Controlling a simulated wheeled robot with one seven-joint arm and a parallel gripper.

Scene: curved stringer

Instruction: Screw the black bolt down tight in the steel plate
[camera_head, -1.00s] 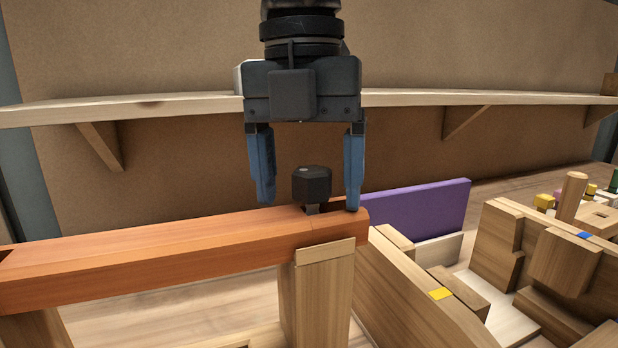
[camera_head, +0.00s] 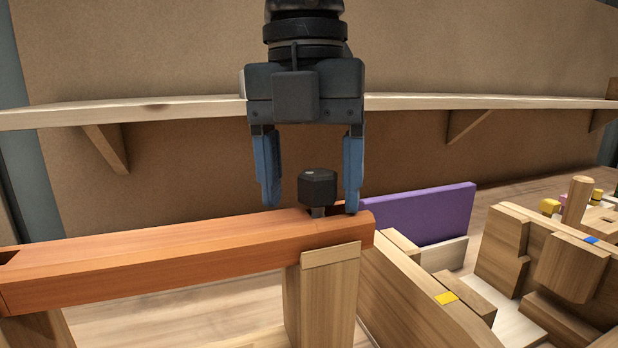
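The black bolt (camera_head: 318,187) stands upright near the right end of the reddish-orange beam (camera_head: 180,262). Its large faceted head sits above the beam's top, and a short length of shank shows beneath it. My gripper (camera_head: 312,207) points straight down with its two blue fingers apart, one on each side of the bolt head. Gaps show between the head and both fingers, the wider one on the left. The fingertips are near the beam's top surface; I cannot tell whether they touch it. I cannot make out the steel plate.
A wooden post (camera_head: 322,300) supports the beam's right end. A purple board (camera_head: 417,212) and wooden blocks (camera_head: 575,265) stand to the right. A wooden shelf (camera_head: 440,101) runs along the wall behind my gripper.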

